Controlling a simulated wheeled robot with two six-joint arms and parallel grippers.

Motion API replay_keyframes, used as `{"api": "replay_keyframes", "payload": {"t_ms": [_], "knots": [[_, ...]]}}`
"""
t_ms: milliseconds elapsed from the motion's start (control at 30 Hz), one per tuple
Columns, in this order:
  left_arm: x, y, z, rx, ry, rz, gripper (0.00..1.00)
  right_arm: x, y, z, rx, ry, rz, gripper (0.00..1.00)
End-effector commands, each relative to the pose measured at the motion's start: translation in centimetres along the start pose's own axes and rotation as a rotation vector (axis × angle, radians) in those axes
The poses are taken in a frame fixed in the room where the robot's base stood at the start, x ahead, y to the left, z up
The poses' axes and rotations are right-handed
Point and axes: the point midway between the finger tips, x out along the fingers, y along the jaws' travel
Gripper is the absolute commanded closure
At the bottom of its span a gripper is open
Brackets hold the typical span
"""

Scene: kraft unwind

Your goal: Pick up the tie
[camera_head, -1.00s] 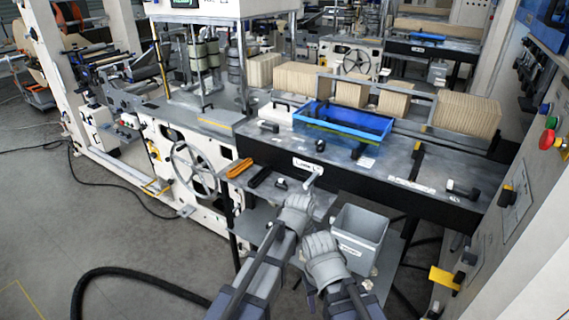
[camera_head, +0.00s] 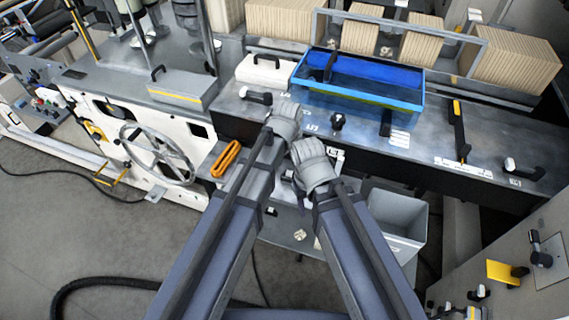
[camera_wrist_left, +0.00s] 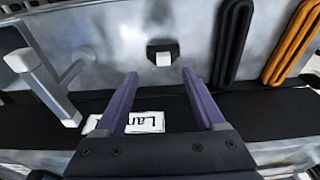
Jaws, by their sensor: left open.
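Two long narrow loops lie side by side on a grey metal shelf: an orange one (camera_wrist_left: 293,42) and a black one (camera_wrist_left: 233,45). I cannot tell which is the tie. The orange loop also shows in the head view (camera_head: 226,158), left of my left arm; the black one is hidden there. My left gripper (camera_wrist_left: 160,74) is open and empty, its two purple fingers apart. Both loops are to the right of its fingers in the wrist view. In the head view my left gripper (camera_head: 285,118) is seen from behind. My right gripper (camera_head: 313,166) is beside it, its jaws hidden.
A small black block with a white knob (camera_wrist_left: 162,57) lies ahead, between the finger lines. A pale handle (camera_wrist_left: 42,78) stands at the left. A blue tray (camera_head: 350,98) sits on the bench, and a grey bin (camera_head: 395,222) stands right of my arms. A handwheel (camera_head: 158,155) is at left.

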Motion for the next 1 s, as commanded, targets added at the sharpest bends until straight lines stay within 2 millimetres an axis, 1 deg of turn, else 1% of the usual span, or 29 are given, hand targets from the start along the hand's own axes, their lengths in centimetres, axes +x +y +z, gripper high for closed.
{"api": "replay_keyframes", "payload": {"t_ms": [33, 233, 333, 500, 633, 767, 900, 1000], "knots": [[0.3, 0.0, 0.1, 0.000, 0.000, 0.000, 0.22, 0.3, 0.0, 0.0, 0.000, 0.000, 0.000, 0.50], [2.1, 0.0, 0.1, 0.000, 0.000, 0.000, 0.00, 2.1, -0.2, -0.1, 0.001, 0.000, 0.000, 0.50], [2.8, 0.0, 0.1, 0.000, 0.000, 0.000, 0.00, 2.7, -0.3, -0.1, 0.001, 0.000, 0.000, 0.50], [2.6, 0.0, 0.1, 0.000, 0.000, 0.000, 0.00, 2.6, -0.2, -0.1, 0.001, 0.000, 0.000, 0.50], [3.3, -0.1, 0.2, 0.000, 0.000, 0.000, 0.00, 3.3, -0.3, -0.2, 0.001, 0.000, 0.000, 0.50], [4.6, -0.2, 0.5, 0.000, 0.000, 0.000, 0.00, 4.6, -0.4, -0.3, 0.001, 0.000, 0.000, 0.50], [6.4, -0.4, 0.8, 0.000, 0.000, 0.000, 0.00, 6.5, -0.6, -0.4, 0.001, 0.000, 0.000, 0.50], [7.5, -0.3, 0.7, 0.000, 0.000, 0.000, 0.00, 7.5, -0.7, -0.4, 0.001, 0.000, 0.000, 0.50]]}}
